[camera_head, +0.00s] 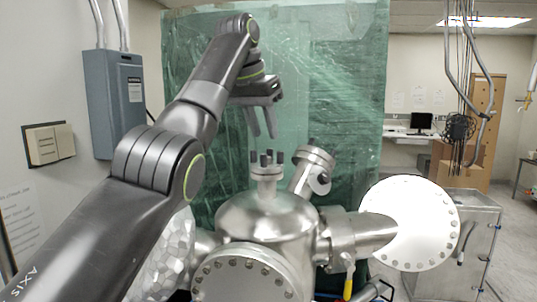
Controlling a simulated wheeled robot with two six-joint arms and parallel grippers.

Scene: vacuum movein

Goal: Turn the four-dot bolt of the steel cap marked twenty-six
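A steel vacuum chamber (266,217) stands in the middle of the view. On its upright top port sits a small steel cap (266,171) with several dark bolts (267,158) standing up from it. No number or dot marks can be read at this size, so I cannot tell which bolt has four dots. My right gripper is not in view.
A tilted port (311,170) rises just right of the cap. A large round flange (409,223) sticks out at the right, and a bolted flange (243,275) faces the front. A green sheet (330,95) hangs behind. The space around the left gripper is clear.

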